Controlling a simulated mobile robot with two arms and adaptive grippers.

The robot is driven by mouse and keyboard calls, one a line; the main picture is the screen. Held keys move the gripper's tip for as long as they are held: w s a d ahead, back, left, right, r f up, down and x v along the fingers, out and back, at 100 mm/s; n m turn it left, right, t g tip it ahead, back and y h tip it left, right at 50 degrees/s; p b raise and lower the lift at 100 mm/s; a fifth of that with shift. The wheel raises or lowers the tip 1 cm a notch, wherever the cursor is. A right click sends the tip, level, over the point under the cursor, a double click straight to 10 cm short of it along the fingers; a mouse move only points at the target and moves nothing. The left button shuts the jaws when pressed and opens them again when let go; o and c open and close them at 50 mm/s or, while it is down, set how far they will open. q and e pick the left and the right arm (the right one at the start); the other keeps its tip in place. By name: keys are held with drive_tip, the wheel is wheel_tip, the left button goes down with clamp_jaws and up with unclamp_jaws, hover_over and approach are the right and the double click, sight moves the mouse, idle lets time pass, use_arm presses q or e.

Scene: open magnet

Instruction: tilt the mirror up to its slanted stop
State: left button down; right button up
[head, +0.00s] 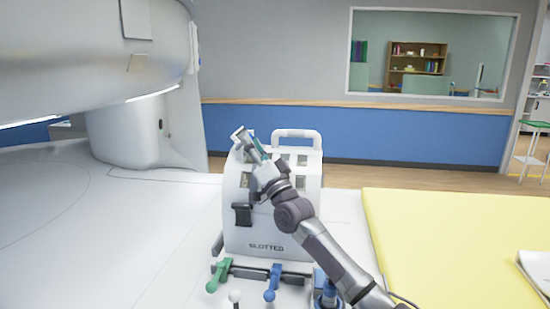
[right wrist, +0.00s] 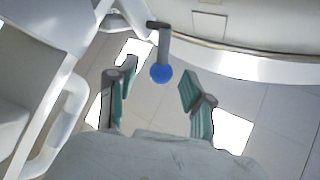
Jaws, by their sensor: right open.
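A white slotted coil housing (head: 265,225) stands upright on the table, with a looped top handle (head: 298,135). I cannot make out the mirror for certain; a small pale, squarish piece (head: 240,133) shows at the housing's upper left, beside my gripper. My right gripper (head: 254,146) is over the top of the housing. In the right wrist view its teal-padded fingers (right wrist: 157,98) are spread, with nothing held. A blue ball (right wrist: 161,74) on a short grey stalk (right wrist: 165,45) shows in the gap between and beyond the fingertips; contact is not visible. My left gripper is out of view.
The large scanner (head: 90,50) overhangs the left side. Green (head: 220,275) and blue (head: 272,283) levers stand in front of the housing. A yellow pad (head: 450,240) lies to the right. The white housing frame (right wrist: 60,110) is close on the left in the wrist view.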

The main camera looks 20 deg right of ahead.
drive_tip(key=s+d+f, duration=0.1)
drive_tip(key=s+d, duration=0.2)
drive_tip(key=s, duration=1.1)
drive_tip(key=shift+f, duration=0.35)
drive_tip(key=shift+d, duration=0.15)
